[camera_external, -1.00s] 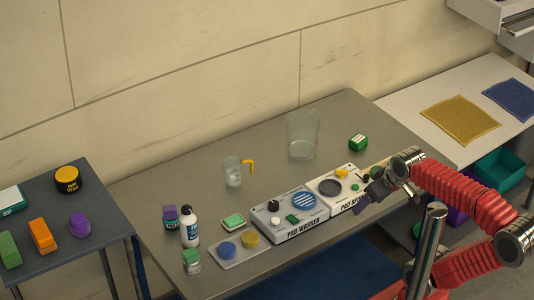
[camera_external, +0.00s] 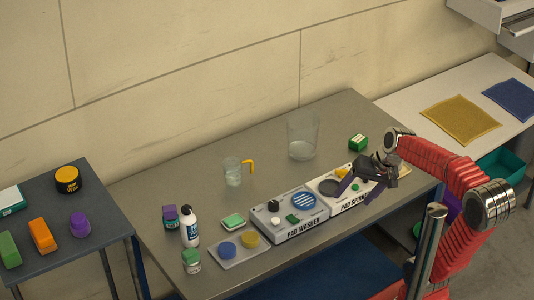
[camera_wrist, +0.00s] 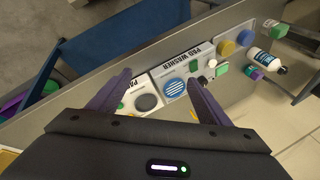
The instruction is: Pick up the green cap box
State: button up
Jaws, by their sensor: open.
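A small green box (camera_external: 358,142) with a white label sits upright on the grey table (camera_external: 210,170), toward its back right. I take it as the green cap box; I cannot make it out in the wrist view. My gripper (camera_external: 357,193) is open and empty, with two purple fingers pointing down over the pad spinner at the table's front right. It is in front of the green box and apart from it. The fingers also show in the wrist view (camera_wrist: 160,80), over the pad washer and spinner.
The pad washer (camera_external: 290,220) and pad spinner (camera_external: 335,190) line the front edge. A white bottle (camera_external: 189,227) stands at the left. The middle back is clear.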

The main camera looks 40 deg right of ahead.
jog(key=w+d+f+m+y, duration=0.1)
jog(key=w+d+m, duration=0.1)
jog(key=w+m, duration=0.15)
jog(key=w+d+m+y, duration=0.1)
jog(key=w+d+m, duration=0.15)
jog(key=w, duration=0.25)
jog(key=m+t+h, duration=0.2)
jog(key=m+t, duration=0.7)
jog(key=m, duration=1.2)
send_near(363, 141)
jog(key=v, duration=0.3)
jog(key=shift+w+d+r, duration=0.15)
jog(key=shift+d, duration=0.05)
jog(key=shift+g, duration=0.3)
jog(key=x, duration=0.8)
jog(key=shift+w+a, duration=0.15)
jog(key=shift+a, duration=0.05)
jog(key=shift+w, duration=0.2)
